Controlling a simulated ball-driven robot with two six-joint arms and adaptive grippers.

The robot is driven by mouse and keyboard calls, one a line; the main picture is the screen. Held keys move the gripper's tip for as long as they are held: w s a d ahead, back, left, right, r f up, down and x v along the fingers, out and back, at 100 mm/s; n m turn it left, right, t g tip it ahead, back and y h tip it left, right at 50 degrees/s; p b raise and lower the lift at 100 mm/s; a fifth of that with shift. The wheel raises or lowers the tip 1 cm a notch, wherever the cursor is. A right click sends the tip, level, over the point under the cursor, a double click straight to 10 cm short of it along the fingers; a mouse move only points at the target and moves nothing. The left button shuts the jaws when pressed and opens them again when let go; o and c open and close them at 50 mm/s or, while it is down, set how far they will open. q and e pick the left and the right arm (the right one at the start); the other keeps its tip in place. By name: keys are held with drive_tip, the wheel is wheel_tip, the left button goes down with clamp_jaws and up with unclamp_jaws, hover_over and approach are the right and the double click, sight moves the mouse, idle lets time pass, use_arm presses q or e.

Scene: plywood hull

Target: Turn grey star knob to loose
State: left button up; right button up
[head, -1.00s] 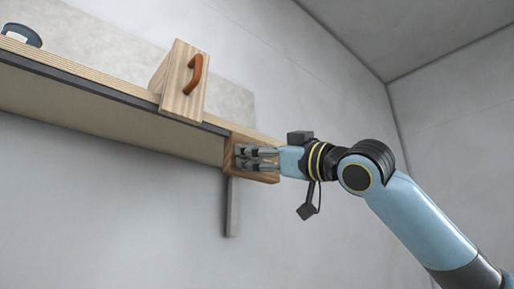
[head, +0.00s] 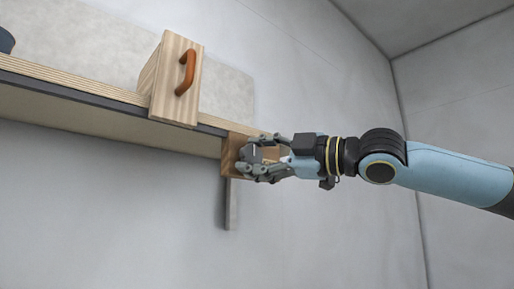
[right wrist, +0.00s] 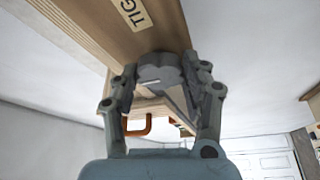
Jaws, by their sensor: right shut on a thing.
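The grey star knob (right wrist: 160,72) shows in the right wrist view, lobed, with a pale line on its face. My right gripper (right wrist: 157,82) is shut on the knob, one finger on each side. In the head view my right gripper (head: 250,162) is at the wooden block (head: 229,150) under the shelf's right end. The knob (head: 266,154) is partly hidden there by the fingers. My left gripper is not in view.
A wooden box with an orange handle (head: 185,72) stands on the shelf (head: 75,81), left of and above the gripper. A dark round thing (head: 5,40) is at the far left. The room below the shelf is clear.

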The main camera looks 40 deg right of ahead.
drive_tip(key=shift+n, duration=0.3)
drive_tip(key=o, duration=0.7)
drive_tip(key=shift+o, duration=0.4)
drive_tip(key=shift+r, duration=0.1)
